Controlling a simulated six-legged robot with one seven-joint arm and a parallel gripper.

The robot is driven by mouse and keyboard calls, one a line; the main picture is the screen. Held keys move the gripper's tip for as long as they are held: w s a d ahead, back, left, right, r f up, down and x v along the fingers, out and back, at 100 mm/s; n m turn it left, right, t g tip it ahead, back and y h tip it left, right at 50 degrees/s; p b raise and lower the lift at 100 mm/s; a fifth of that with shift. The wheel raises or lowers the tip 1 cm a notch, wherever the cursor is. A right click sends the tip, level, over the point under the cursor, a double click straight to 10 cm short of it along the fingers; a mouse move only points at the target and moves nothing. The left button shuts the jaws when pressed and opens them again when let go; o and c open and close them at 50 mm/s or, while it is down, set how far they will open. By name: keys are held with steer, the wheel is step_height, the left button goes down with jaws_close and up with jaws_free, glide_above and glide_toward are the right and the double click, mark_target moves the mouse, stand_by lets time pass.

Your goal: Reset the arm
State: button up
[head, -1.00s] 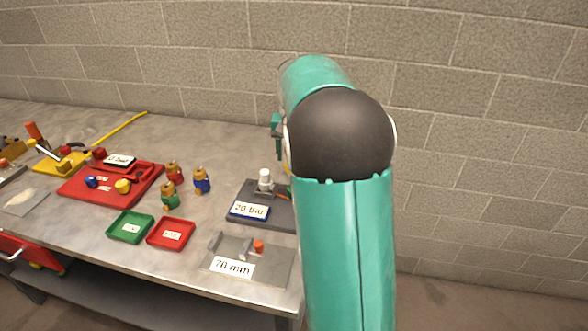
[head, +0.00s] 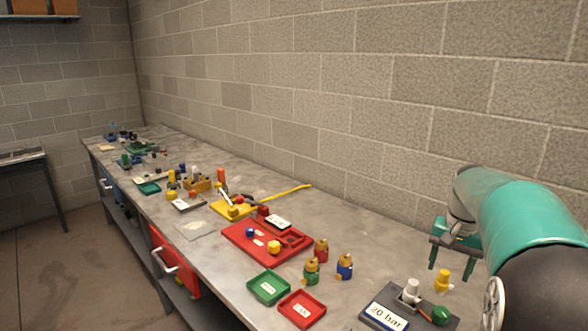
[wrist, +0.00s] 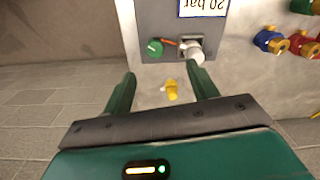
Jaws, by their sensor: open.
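My gripper (head: 452,260) is at the right of the head view, above the bench near the back wall. Its two green fingers are spread apart and nothing is held between them. In the wrist view the gripper (wrist: 160,74) is open, with a small yellow fitting (wrist: 171,89) showing between the fingers, apart from them. That yellow fitting (head: 443,280) stands on the bench below the gripper in the head view. My teal arm, with its dark joint, fills the lower right of the head view.
A grey plate labelled 20 bar (head: 389,316) carries a white fitting (head: 410,290) and a green knob (head: 441,315). Red tray (head: 302,308), green tray (head: 268,287), several coloured valves and a larger red tray (head: 235,244) lie left. The block wall (head: 350,110) runs behind the bench.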

steer(key=s+a+r+n+t, duration=0.35)
steer(key=s+a, duration=0.75)
steer(key=a, duration=0.4)
steer(key=s+a+f+n+t, duration=0.1)
steer(key=s+a+f+n, duration=0.2)
steer(key=s+a, duration=0.4)
steer(key=s+n, duration=0.1)
steer(key=s, duration=0.3)
steer(key=shift+s+a+f+t, duration=0.15)
steer(key=shift+a+t, duration=0.15)
steer(key=shift+t, duration=0.05)
